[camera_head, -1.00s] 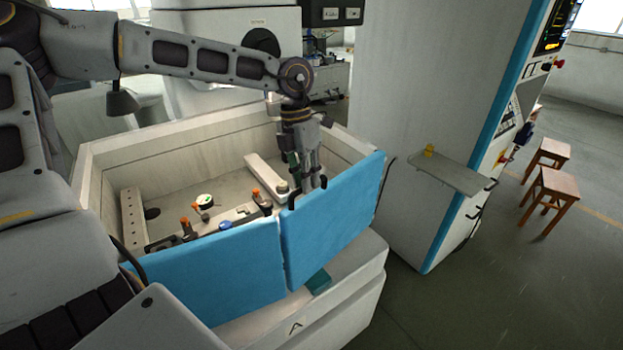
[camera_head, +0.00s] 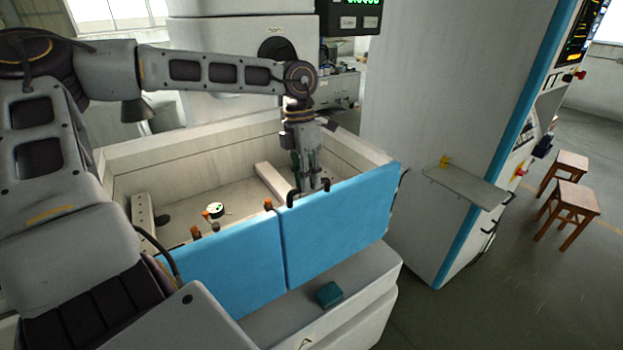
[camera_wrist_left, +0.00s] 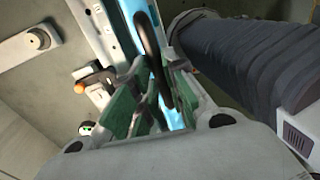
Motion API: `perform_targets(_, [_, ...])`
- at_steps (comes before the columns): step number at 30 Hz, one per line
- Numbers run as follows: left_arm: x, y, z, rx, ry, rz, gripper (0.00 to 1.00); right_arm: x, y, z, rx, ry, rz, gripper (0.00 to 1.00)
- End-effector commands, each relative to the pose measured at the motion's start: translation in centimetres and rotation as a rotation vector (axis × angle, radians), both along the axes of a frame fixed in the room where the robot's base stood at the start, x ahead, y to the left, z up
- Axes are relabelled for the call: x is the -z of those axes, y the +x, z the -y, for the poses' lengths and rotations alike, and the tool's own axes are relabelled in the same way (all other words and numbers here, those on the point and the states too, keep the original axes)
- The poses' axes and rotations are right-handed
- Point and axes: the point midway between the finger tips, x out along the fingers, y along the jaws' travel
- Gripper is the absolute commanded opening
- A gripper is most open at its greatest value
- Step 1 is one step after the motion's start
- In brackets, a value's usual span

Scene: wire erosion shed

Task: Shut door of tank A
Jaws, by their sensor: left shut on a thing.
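Tank A (camera_head: 190,151) is an open-topped pale box with an "A" on its base. Two blue door panels close off its front side, a left panel (camera_head: 225,275) and a right panel (camera_head: 340,220). They stand nearly in line, with a narrow seam between them. A black handle (camera_head: 291,198) sits at the top edge of the right panel. My left gripper (camera_head: 309,187) reaches down from above and is shut on this handle. In the left wrist view, the handle (camera_wrist_left: 148,38) runs between the fingers (camera_wrist_left: 155,100), beside the blue door edge. My right gripper is out of view.
Inside the tank are a pale bar (camera_head: 274,184), a round green-and-white item (camera_head: 216,209) and orange-topped clamps (camera_head: 196,232). A teal block (camera_head: 328,294) lies on the front ledge. A cabinet with a small shelf (camera_head: 465,186) stands at right. Wooden stools (camera_head: 568,207) stand beyond it.

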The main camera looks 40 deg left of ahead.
Motion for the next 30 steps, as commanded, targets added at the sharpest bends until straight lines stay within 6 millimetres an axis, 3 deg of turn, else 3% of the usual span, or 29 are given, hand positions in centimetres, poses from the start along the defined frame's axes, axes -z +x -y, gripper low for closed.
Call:
perform_targets(4, [-0.5,0.3,-0.3,0.003,0.009,0.013,0.0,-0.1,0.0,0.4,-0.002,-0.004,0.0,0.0])
perform_targets(5, [-0.5,0.3,-0.3,0.003,0.01,0.013,0.18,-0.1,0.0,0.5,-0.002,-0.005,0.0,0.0])
perform_targets(9, [-0.4,0.3,-0.3,0.002,0.007,0.011,0.35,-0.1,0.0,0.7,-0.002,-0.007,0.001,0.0])
perform_targets(22, [-0.4,0.2,-0.2,0.002,0.004,0.007,0.35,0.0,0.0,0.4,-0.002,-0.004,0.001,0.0])
perform_targets(30, [-2.5,0.3,-0.6,0.002,0.004,0.008,0.35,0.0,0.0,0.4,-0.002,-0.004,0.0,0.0])
